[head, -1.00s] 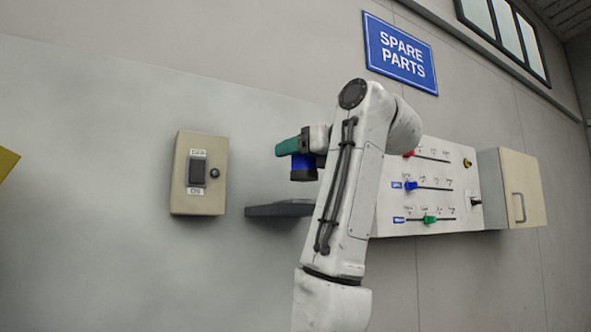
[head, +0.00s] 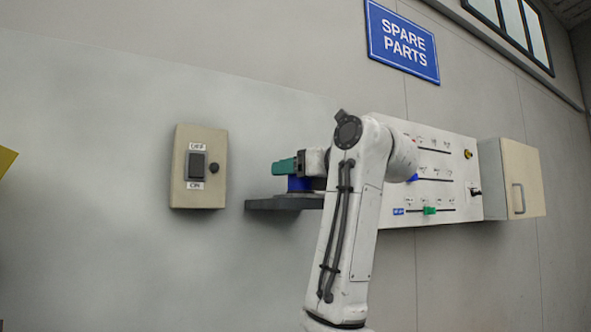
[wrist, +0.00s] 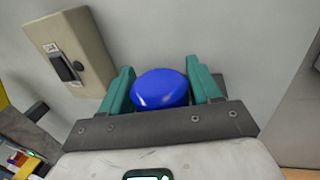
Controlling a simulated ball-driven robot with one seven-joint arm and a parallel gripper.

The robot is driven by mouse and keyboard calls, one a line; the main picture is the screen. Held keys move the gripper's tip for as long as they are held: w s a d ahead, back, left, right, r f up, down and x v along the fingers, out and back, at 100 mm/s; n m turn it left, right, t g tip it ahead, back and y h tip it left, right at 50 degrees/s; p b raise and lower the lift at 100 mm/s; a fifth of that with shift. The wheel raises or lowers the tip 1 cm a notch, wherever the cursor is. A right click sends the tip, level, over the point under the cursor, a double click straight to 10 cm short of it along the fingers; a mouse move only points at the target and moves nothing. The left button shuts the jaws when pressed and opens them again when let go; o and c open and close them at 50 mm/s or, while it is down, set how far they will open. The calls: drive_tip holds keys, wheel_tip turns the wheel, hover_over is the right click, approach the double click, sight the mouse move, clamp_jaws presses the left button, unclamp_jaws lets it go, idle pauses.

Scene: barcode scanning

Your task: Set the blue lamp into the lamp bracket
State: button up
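The blue lamp (head: 299,184) is low against the dark grey lamp bracket (head: 285,203), a shelf-like piece on the wall. Its base appears to meet the bracket's top; whether it is fully seated cannot be told. My gripper (head: 284,167), with teal fingers, is just above the bracket.
A beige switch box (head: 199,168) with OFF and ON labels is on the wall to the left. Bare wall lies between switch box and bracket.

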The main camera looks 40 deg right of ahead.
drive_tip(key=o, duration=0.5)
drive_tip(key=shift+r, duration=0.15)
drive_tip(key=shift+s+a+b, duration=0.2)
drive_tip(key=shift+s+b, duration=1.95)
drive_tip(key=shift+s, duration=0.85)
drive_tip(key=shift+s+a+b, duration=0.15)
drive_tip(key=shift+s+b, duration=2)
drive_tip(key=shift+s, duration=0.85)
